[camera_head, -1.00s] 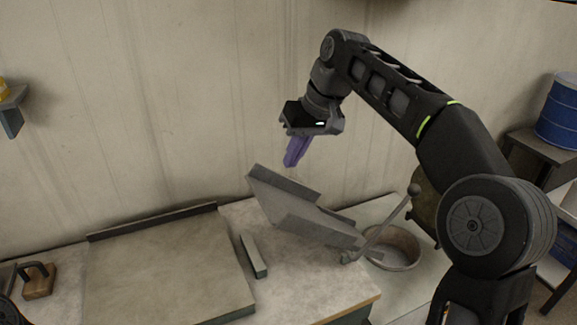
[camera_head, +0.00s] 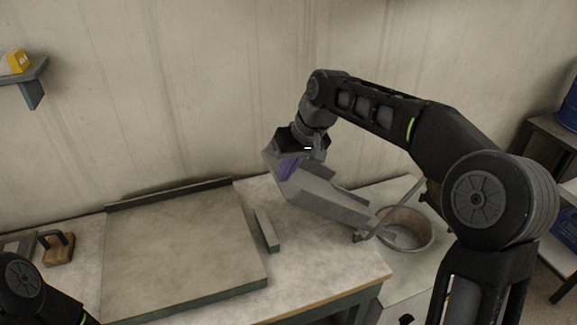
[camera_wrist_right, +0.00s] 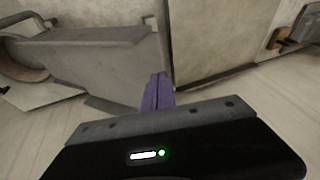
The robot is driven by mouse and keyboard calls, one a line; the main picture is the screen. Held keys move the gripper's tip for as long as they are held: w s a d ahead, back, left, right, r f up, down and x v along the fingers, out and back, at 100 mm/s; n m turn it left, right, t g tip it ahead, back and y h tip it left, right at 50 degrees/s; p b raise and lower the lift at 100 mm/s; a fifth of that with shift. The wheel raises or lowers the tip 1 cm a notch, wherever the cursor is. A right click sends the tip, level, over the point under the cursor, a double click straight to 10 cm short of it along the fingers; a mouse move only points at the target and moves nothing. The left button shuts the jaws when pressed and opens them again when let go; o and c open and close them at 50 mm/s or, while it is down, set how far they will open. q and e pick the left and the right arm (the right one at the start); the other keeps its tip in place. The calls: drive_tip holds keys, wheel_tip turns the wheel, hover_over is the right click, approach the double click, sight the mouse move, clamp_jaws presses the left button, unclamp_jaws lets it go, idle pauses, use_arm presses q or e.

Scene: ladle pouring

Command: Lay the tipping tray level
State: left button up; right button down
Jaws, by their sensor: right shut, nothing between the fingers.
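The grey tipping tray (camera_head: 325,200) is tilted in the head view. Its far left end is raised and its right end is low, beside the round pan. In the right wrist view the tray (camera_wrist_right: 95,62) fills the left. My right gripper (camera_head: 288,168) is shut and empty, with its purple fingers pointing down at the tray's raised end. In the wrist view the fingers (camera_wrist_right: 157,92) overlap the tray's end edge. I cannot tell whether they touch it. My left gripper is out of view; only part of my left arm shows at bottom left.
A round pan (camera_head: 408,230) stands by the tray's low end, with a lever bar (camera_head: 400,205) near it. A small grey bar (camera_head: 267,230) lies on the table, left of the tray. A large flat board (camera_head: 180,250) and a handled wooden block (camera_head: 58,248) are further left.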

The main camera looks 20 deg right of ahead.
drive_tip(key=shift+f, duration=0.1)
drive_tip(key=shift+a+f, duration=0.35)
drive_tip(key=shift+a, duration=0.1)
drive_tip(key=shift+s+a+f+n+h+b, duration=0.15)
drive_tip(key=shift+a+f+h+b, duration=1.05)
drive_tip(key=shift+f, duration=1.15)
drive_tip(key=shift+a+f+n+h+b, duration=0.1)
drive_tip(key=shift+a+f+h+b, duration=0.5)
drive_tip(key=shift+a+f+b, duration=1.45)
drive_tip(key=shift+s+a+f+n+h+b, duration=0.15)
drive_tip(key=shift+a+f+h+b, duration=0.95)
drive_tip(key=shift+f, duration=1.55)
drive_tip(key=shift+d, duration=0.3)
